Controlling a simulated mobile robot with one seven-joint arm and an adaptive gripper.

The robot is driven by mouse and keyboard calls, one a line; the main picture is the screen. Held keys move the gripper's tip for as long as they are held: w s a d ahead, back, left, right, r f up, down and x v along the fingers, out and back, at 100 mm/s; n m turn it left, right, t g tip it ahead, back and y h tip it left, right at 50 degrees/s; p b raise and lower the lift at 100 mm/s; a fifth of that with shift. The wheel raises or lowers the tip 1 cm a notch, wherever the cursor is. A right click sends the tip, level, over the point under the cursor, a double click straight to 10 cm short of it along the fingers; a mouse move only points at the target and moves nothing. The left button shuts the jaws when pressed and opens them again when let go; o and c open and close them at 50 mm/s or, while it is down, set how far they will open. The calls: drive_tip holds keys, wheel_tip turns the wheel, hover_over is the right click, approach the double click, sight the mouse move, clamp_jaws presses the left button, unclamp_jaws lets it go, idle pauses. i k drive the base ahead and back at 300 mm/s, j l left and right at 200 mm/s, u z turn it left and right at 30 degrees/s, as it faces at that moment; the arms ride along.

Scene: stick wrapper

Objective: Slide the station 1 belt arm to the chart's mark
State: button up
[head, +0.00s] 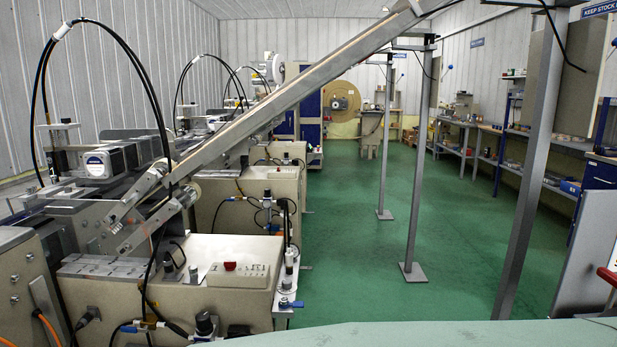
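A long grey inclined belt arm (285,92) rises from the nearest machine at the left to the top right of the head view. It has a pale belt strip, and its lower end sits by rollers and a bracket (140,215). I cannot read any station number, so I cannot tell for certain that this is station 1. I cannot make out a chart or its mark. My gripper is not in view.
The nearest beige machine cabinet (240,300) has a red button (230,266) and air fittings. More machines stand behind it. Grey posts (418,180) with floor plates support raised parts. Green floor (345,250) is open between the machines and the right-hand shelves (540,150).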

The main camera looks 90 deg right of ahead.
sight(150, 179)
drive_tip(key=j+z, duration=0.15)
drive_tip(key=z, duration=0.2)
drive_tip(key=j+z, duration=0.15)
drive_tip(key=z, duration=0.2)
drive_tip(key=k+j+z, duration=0.1)
drive_tip(key=z, duration=3.65)
drive_tip(key=u, duration=2.75)
drive_tip(key=i+j, duration=0.1)
drive_tip(key=i, duration=1)
